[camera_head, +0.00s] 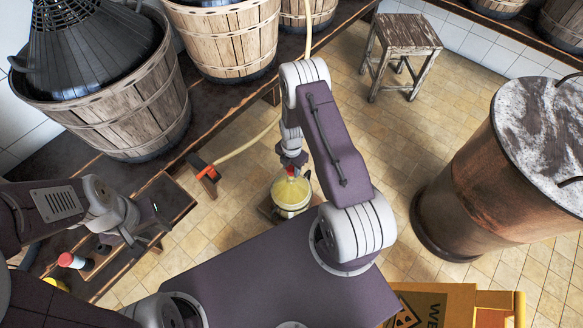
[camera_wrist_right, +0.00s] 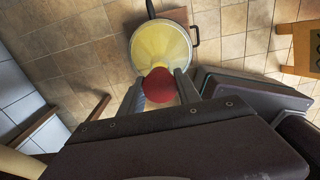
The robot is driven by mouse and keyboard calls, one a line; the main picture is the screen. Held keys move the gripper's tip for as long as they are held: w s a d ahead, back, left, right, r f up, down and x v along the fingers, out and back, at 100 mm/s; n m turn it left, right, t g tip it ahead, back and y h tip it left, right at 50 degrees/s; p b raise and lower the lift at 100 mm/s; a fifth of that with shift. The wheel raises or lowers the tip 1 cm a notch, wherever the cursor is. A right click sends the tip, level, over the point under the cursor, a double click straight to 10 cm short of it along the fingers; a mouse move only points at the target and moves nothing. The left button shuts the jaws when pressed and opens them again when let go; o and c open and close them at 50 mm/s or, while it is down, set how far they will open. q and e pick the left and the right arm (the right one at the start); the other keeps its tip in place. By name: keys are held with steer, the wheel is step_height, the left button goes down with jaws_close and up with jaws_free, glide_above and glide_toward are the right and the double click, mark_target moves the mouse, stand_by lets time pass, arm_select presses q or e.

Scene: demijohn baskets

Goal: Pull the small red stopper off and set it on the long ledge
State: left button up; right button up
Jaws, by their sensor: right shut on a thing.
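The small red stopper (camera_head: 291,171) is between the fingers of my right gripper (camera_head: 290,162), above the neck end of a pale yellow vessel (camera_head: 292,193). In the right wrist view the stopper (camera_wrist_right: 158,85) is a dark red round shape between both fingertips, with the yellow vessel (camera_wrist_right: 160,45) behind it. The frames do not clearly show whether the stopper still touches the vessel. A long dark wooden ledge (camera_head: 215,115) runs along the left, under the large baskets. My left gripper (camera_head: 122,238) is at the lower left, apart from the stopper; its finger opening is unclear.
A red-topped bottle-like thing (camera_head: 73,261) stands near my left gripper. A red fitting (camera_head: 203,170) with a pale hose lies left of the vessel. A stool (camera_head: 400,45) and a rusty drum (camera_head: 480,170) stand right. Tiled floor between them is clear.

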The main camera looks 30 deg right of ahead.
mark_target(292, 167)
step_height(292, 167, up, 5)
steer(key=p, duration=0.4)
stand_by(0.4)
stand_by(0.8)
